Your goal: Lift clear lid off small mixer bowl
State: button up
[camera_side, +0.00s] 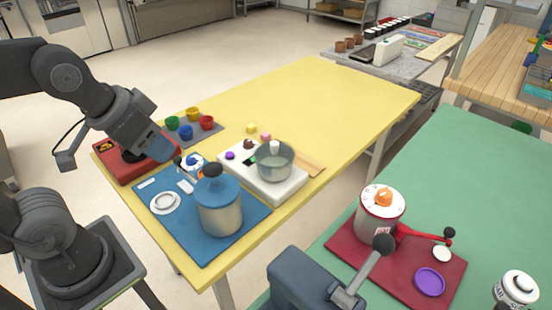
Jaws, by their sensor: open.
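A small grey, see-through-looking bowl (273,170) sits on a white mixer base (290,191) near the middle of the yellow table. The lid's edge is hard to tell from the bowl's rim. My gripper (172,157) is at the left, above the front-left part of the table and well apart from the lid. It is open, and I see nothing held; its fingertips are small and partly unclear.
A red device (117,161) and a grey tray of coloured cups (216,131) lie nearby. The far yellow tabletop (320,95) is clear.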

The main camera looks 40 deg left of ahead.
jog(key=shift+o, duration=0.2)
jog(key=shift+o, duration=1)
